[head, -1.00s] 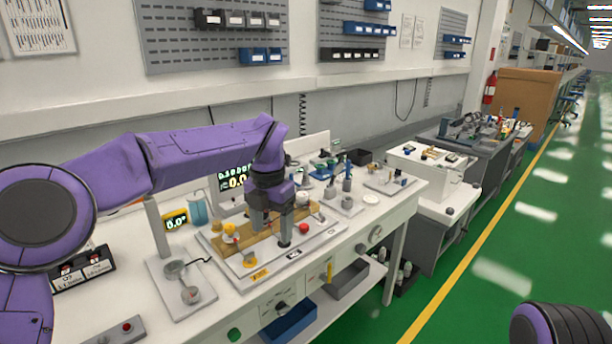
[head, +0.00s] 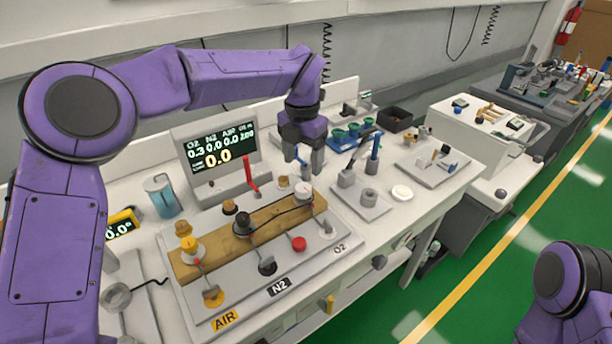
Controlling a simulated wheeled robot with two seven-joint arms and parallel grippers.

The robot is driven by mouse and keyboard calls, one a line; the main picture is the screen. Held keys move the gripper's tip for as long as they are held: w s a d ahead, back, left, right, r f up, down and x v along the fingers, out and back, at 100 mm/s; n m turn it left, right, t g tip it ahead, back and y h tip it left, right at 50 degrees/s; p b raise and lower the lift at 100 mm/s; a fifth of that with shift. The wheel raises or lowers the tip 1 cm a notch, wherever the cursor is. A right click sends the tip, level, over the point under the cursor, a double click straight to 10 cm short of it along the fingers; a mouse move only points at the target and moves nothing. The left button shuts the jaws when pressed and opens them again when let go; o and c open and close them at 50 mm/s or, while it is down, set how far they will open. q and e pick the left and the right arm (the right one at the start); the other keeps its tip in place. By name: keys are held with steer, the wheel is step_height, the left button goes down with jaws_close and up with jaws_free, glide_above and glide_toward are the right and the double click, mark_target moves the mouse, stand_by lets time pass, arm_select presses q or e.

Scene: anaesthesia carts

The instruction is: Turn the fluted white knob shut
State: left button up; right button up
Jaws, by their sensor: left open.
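The white knob (head: 303,190) stands at the right end of the wooden block on the gas panel (head: 205,305), on the O2 line; its fluting is too small to make out. A black knob (head: 242,223) and a yellow-topped knob (head: 190,246) stand left of it in the same row. My left gripper (head: 305,170) is open, pointing down just above and behind the white knob, apart from it as far as I can tell. Only my right arm shows, at the lower right; its gripper is out of view.
A display (head: 218,158) reading 0.3 for O2 stands behind the panel, with a red lever (head: 250,176) nearby. A red button (head: 299,243) sits in front of the wooden block. To the right are a small plate with blue-handled parts (head: 372,160) and a white disc (head: 402,192).

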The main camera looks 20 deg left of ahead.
mark_target(303, 187)
arm_select(q)
step_height(303, 187, down, 7)
steer(key=shift+w+f+p, duration=0.1)
steer(key=shift+f+p, duration=0.05)
steer(key=shift+p, duration=0.15)
steer(key=shift+s, duration=0.2)
steer(key=c, duration=1.1)
steer(key=shift+o, duration=0.2)
steer(key=shift+r+m+p, duration=0.2)
steer(key=shift+m+p, duration=0.2)
steer(key=shift+p, duration=0.3)
steer(key=shift+m+p, duration=0.35)
steer(key=shift+m, duration=0.05)
steer(key=shift+w+f, duration=0.1)
steer(key=shift+f, duration=0.1)
